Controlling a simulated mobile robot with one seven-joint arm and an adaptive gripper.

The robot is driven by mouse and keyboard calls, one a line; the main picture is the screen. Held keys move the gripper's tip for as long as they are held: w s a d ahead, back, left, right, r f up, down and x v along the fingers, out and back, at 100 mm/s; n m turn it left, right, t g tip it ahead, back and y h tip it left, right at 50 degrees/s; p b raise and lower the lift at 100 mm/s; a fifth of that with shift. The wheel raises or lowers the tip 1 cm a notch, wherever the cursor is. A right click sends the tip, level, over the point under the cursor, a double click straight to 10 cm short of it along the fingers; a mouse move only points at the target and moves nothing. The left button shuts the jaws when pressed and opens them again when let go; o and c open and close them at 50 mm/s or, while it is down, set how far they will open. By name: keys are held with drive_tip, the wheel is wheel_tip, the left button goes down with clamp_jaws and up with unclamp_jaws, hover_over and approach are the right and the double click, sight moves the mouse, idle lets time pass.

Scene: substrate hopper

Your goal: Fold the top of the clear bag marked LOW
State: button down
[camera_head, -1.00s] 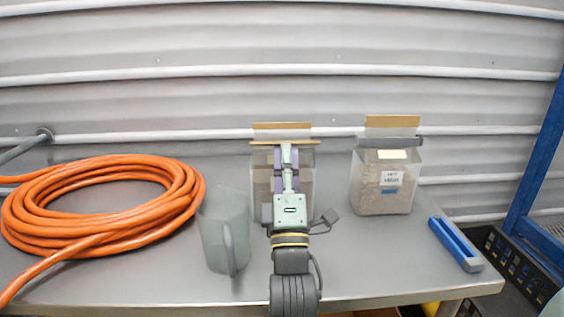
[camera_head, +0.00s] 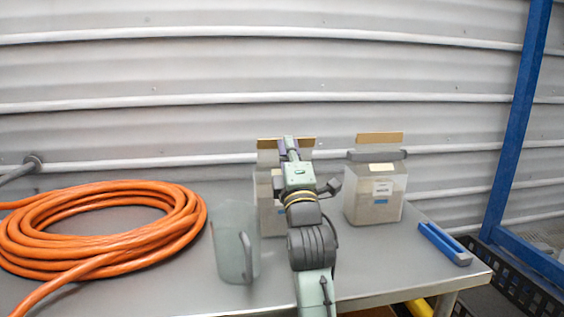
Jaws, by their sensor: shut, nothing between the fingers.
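A clear bag (camera_head: 264,208) stands behind my arm on the grey table, with a tan strip (camera_head: 268,144) along its top edge. My arm hides most of its front and any marking there. My gripper (camera_head: 288,147) is shut and empty at the top of this bag, in front of the tan strip; whether it touches the bag I cannot tell. A second clear bag (camera_head: 362,207) with brownish contents stands to the right. It has a tan top strip, a grey bar across its neck and a white label too small to read.
A translucent jug (camera_head: 228,245) stands close to the left of my arm. A coiled orange hose (camera_head: 95,240) covers the table's left side. A blue and grey bar-shaped item (camera_head: 443,243) lies at the right end. Bare table (camera_head: 390,262) shows in front of the right bag.

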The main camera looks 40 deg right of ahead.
drive_tip(key=shift+g+y, duration=0.5)
drive_tip(key=shift+g, duration=0.2)
drive_tip(key=shift+w+d+r+b, duration=0.1)
drive_tip(key=shift+w+d+b, duration=0.1)
drive_tip(key=shift+w+d, duration=0.65)
drive_tip(key=shift+w+d+r+b, duration=0.1)
drive_tip(key=shift+w+d+b, duration=0.1)
drive_tip(key=shift+w+d, duration=0.65)
drive_tip(key=shift+w+a, duration=0.2)
drive_tip(key=shift+w, duration=0.05)
drive_tip(key=shift+a, duration=0.15)
